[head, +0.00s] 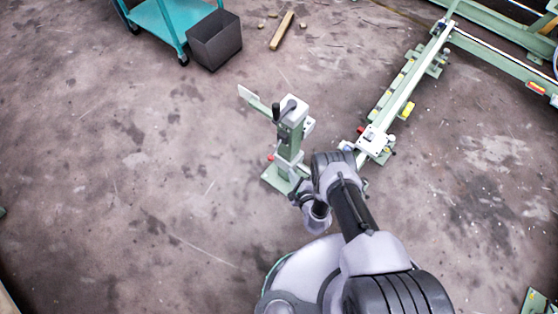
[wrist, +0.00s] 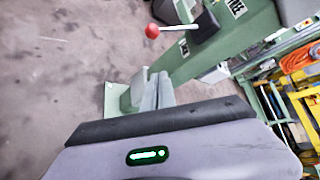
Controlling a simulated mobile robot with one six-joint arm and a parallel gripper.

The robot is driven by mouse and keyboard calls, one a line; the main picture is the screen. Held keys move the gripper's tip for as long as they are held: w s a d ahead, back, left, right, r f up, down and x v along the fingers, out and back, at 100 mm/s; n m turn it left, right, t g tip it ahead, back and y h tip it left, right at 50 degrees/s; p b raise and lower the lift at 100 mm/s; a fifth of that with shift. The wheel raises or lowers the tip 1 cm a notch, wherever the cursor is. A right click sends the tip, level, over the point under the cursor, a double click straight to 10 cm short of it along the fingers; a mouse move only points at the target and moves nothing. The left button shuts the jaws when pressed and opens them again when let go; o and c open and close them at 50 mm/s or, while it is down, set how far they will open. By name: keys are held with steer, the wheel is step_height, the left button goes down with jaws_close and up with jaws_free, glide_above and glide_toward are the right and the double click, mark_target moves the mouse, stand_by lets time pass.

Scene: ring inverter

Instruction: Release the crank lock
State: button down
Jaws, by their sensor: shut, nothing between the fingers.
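The green crank stand (head: 290,140) stands upright on its base plate in front of my arm. A crank with a dark handle (head: 276,112) is at its top. Low on its side is a small red knob (head: 270,157). In the wrist view a red ball knob (wrist: 152,30) sits on a short metal lever joined to the green column (wrist: 215,45), with white labels beside it. My gripper (wrist: 160,75) is shut and empty, its fingertips below the knob in the picture and apart from it. In the head view my gripper is largely hidden by my wrist.
A green rail frame (head: 405,85) runs along the right. A teal cart (head: 160,25) and a dark bin (head: 214,40) stand at the back, near a wooden block (head: 282,30). The floor left of the stand is clear. Yellow and orange equipment (wrist: 295,90) shows at right in the wrist view.

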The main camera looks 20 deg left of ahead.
mark_target(275, 150)
steer(key=b+x, duration=0.6)
steer(key=x, duration=0.4)
steer(key=s+a+r, duration=0.2)
steer(key=shift+a+r, duration=0.15)
steer(key=shift+r, duration=0.2)
steer(key=shift+s+p, duration=0.1)
steer(key=shift+p, duration=0.2)
